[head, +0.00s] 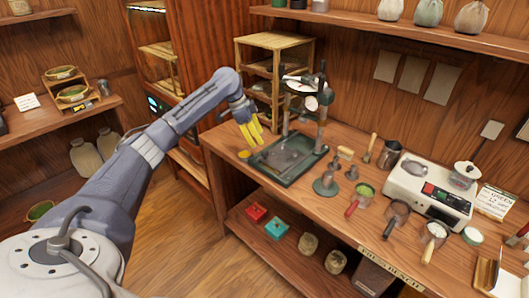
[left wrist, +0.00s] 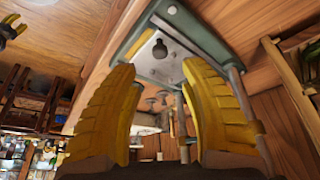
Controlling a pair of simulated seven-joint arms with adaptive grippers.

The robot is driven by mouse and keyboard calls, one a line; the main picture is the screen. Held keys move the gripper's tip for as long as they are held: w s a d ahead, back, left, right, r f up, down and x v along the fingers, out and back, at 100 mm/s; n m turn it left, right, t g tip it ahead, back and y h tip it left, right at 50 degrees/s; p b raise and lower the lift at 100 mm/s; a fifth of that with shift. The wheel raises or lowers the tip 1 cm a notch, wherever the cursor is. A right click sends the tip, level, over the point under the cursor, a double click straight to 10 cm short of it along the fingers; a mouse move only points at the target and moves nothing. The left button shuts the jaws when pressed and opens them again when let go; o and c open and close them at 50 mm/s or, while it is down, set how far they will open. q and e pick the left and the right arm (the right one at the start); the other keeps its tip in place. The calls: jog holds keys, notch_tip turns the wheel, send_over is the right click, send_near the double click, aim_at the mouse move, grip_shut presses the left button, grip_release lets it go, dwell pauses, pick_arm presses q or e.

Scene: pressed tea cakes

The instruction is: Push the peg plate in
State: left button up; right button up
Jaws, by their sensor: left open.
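The press (head: 318,115) stands on the bench with a dark green framed base (head: 292,183). A grey plate (head: 287,150) lies inside that frame; I take it for the peg plate but cannot be sure. The left wrist view shows the green frame (left wrist: 208,33) with a grey surface and a dark round knob (left wrist: 160,48). My left gripper (head: 252,136) is open and empty beside the base's left corner, fingers pointing down. Its yellow fingers also show in the left wrist view (left wrist: 160,105). A small yellow-and-dark piece there, perhaps my right gripper (left wrist: 14,28), is cut by the edge.
Right of the press stand a dark green stamp (head: 326,184), small tools and a white scale (head: 428,192). A wooden rack (head: 274,45) stands behind. The floor left of the bench is clear.

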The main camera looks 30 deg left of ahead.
aim_at(265, 152)
pick_arm(q)
jog(key=x, duration=0.7)
jog(key=shift+w+d+f, duration=0.15)
jog(key=shift+f, duration=0.15)
jog(key=shift+c, duration=0.5)
grip_shut()
